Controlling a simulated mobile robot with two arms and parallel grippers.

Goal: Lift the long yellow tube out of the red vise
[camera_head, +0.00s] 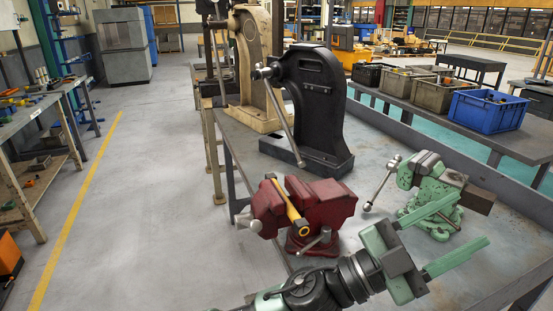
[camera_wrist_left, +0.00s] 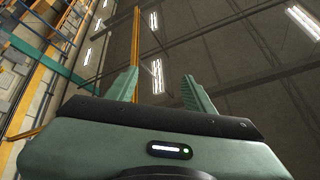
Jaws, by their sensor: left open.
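The long yellow tube (camera_head: 289,207) lies between the jaws of the red vise (camera_head: 328,205), which is mounted on the metal table. The tube's near end is round and open, and it sticks out at the front of the jaws. My left gripper (camera_head: 471,222) is open and empty, to the right of the red vise and apart from the tube. Its green fingers point to the right, away from the red vise. In the left wrist view the open fingers (camera_wrist_left: 160,80) face the ceiling, with nothing between them. My right gripper is not in view.
A green vise (camera_head: 432,192) stands close behind my left gripper. A black arbor press (camera_head: 318,100) and a beige press (camera_head: 253,60) stand behind the red vise. A blue crate (camera_head: 487,112) sits on the bench at right. The floor at left is clear.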

